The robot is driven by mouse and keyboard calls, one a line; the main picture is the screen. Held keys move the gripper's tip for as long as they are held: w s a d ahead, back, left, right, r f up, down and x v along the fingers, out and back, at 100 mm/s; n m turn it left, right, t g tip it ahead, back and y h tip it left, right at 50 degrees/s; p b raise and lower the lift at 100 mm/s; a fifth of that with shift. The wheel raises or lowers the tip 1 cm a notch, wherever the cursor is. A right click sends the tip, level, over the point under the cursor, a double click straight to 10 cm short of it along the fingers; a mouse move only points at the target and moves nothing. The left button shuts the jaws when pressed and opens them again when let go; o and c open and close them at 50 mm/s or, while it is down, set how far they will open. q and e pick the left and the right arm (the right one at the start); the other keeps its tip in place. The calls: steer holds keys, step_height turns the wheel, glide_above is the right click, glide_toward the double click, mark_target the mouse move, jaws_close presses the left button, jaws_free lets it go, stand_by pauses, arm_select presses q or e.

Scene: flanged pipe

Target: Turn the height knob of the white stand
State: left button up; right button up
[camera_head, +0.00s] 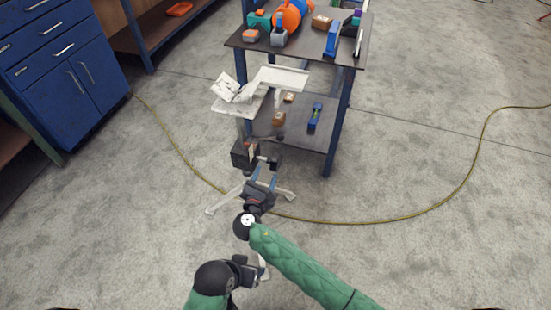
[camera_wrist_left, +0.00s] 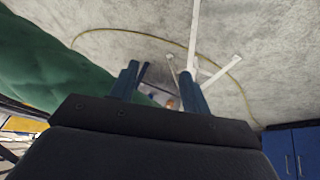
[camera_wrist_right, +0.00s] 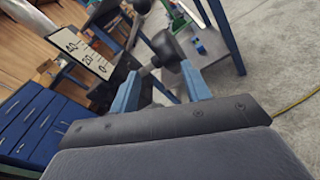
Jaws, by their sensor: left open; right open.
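The white stand (camera_head: 240,107) is in the middle of the head view, with its legs (camera_head: 224,201) spread on the floor. A black block is on its post, with a dark height knob (camera_head: 273,163) at its right side. My right gripper (camera_head: 264,178) is open, just below the block and knob. In the right wrist view the black knob (camera_wrist_right: 166,46) is just beyond and between the open fingertips, and not clamped. A scale plate (camera_wrist_right: 84,52) is left of it. My left gripper (camera_wrist_left: 158,84) is open and empty low down; stand legs (camera_wrist_left: 196,50) show beyond it.
A blue-framed cart (camera_head: 345,50) with tools and small parts stands close behind the stand. A blue cabinet (camera_head: 62,60) is at the left. A yellow cable (camera_head: 400,219) lies on the floor around the stand.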

mark_target(274, 162)
steer(key=shift+s+d+r+n+t+h, duration=0.15)
steer(key=shift+d+r+n+h, duration=0.15)
steer(key=shift+n, duration=0.3)
steer(key=shift+w+d+r+n+t+h, duration=0.1)
steer(key=shift+r+n+t+h, duration=0.1)
steer(key=shift+r+n, duration=0.3)
steer(key=shift+s+d+n, duration=0.1)
steer(key=shift+d+n, duration=0.05)
steer(key=shift+n, duration=0.85)
arm_select(q)
steer(key=shift+s+a+r+g+y+p, duration=0.3)
steer(key=shift+s+a+r+g+p, duration=0.25)
steer(key=shift+s+a+r, duration=0.25)
arm_select(e)
steer(key=shift+x, duration=3.9)
arm_select(q)
steer(key=shift+a+f, duration=0.1)
arm_select(e)
steer(key=shift+d+f, duration=0.1)
steer(key=c, duration=1)
